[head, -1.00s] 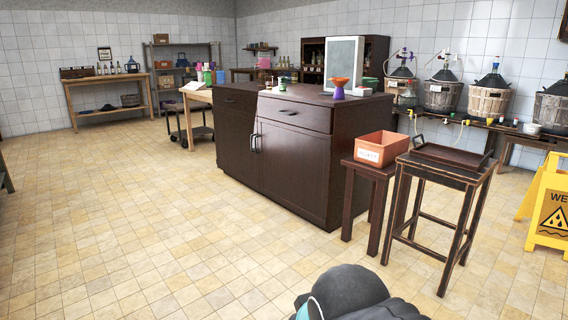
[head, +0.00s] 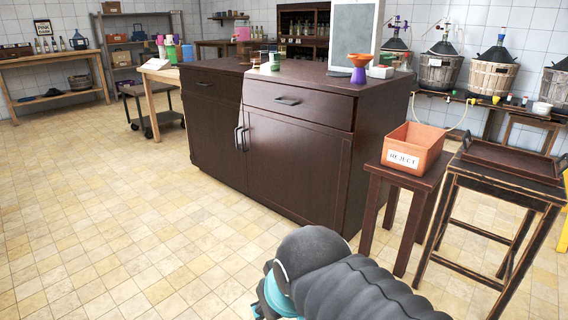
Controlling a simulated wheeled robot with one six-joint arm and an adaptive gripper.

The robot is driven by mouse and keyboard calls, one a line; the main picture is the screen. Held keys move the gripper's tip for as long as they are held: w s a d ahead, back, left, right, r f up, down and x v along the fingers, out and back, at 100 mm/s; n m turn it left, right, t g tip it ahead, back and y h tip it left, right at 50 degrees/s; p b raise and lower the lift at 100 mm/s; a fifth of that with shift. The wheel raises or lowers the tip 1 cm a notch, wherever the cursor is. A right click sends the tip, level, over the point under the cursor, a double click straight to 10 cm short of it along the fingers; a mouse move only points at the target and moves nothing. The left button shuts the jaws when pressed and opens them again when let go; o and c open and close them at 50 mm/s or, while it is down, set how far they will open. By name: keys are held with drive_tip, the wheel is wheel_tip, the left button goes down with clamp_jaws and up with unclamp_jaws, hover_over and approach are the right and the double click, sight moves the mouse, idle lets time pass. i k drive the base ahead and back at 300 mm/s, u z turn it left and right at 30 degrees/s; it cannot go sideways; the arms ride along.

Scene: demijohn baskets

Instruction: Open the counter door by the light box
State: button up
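The dark brown counter (head: 300,110) stands in the middle of the head view. The light box (head: 355,42), a pale upright panel in a light frame, stands on its top at the back right. The counter's right door (head: 290,165), below the drawer on the light box side, is shut. The left door (head: 215,145) is shut too. Their two upright handles (head: 241,139) sit side by side where the doors meet. My arm shows at the bottom, in front of the counter and apart from it.
A REJECT bin (head: 413,148) stands on a small dark stool right of the counter. A dark tray (head: 512,160) rests on a taller stand beside it. A funnel (head: 359,65) and small bottles stand on the counter. The tiled floor (head: 110,210) at front left is clear.

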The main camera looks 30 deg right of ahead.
sight(299, 169)
drive_tip(key=z, duration=0.05)
drive_tip(key=i, duration=1.85)
drive_tip(key=u, duration=0.3)
drive_tip(key=i, duration=1.2)
drive_tip(key=z, duration=0.25)
